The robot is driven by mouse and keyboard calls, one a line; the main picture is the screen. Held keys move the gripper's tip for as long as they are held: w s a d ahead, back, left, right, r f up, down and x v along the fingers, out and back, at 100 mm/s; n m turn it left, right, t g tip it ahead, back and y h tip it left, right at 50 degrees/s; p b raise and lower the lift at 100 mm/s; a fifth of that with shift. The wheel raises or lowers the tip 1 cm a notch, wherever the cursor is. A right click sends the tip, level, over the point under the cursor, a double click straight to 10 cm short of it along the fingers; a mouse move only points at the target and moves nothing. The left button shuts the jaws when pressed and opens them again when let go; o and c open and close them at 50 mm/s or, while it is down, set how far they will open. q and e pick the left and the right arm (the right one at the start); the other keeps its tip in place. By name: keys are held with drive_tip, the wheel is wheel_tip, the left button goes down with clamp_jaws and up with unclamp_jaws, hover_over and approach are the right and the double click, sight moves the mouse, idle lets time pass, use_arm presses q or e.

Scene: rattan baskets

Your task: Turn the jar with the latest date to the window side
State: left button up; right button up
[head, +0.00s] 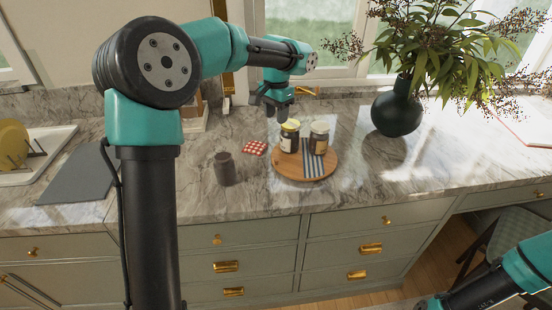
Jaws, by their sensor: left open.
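A jar with a yellow lid (289,139) and a pale label stands upright on a round wooden board (283,167). A second jar with a greyish-beige lid (319,138) stands to its right on the same board. No date on either jar is readable at this size. My left gripper (277,110) is open and points down just above and slightly left of the yellow-lidded jar; I cannot tell whether it touches the lid. My right arm enters at the lower right, and its gripper is not visible. The window (300,20) is behind the counter.
A striped cloth (314,163) lies on the board. A dark cup-like container (225,169) and a red checkered cloth (254,148) sit to the left. A dark vase (397,110) with leafy branches stands at right. The marble counter (390,165) is clear at front right.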

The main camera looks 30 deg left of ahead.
sight(277, 160)
use_arm(q)
wheel_tip(277, 160, down, 17)
drive_tip(key=shift+f, duration=0.2)
idle(0.7)
clamp_jaws()
idle(0.4)
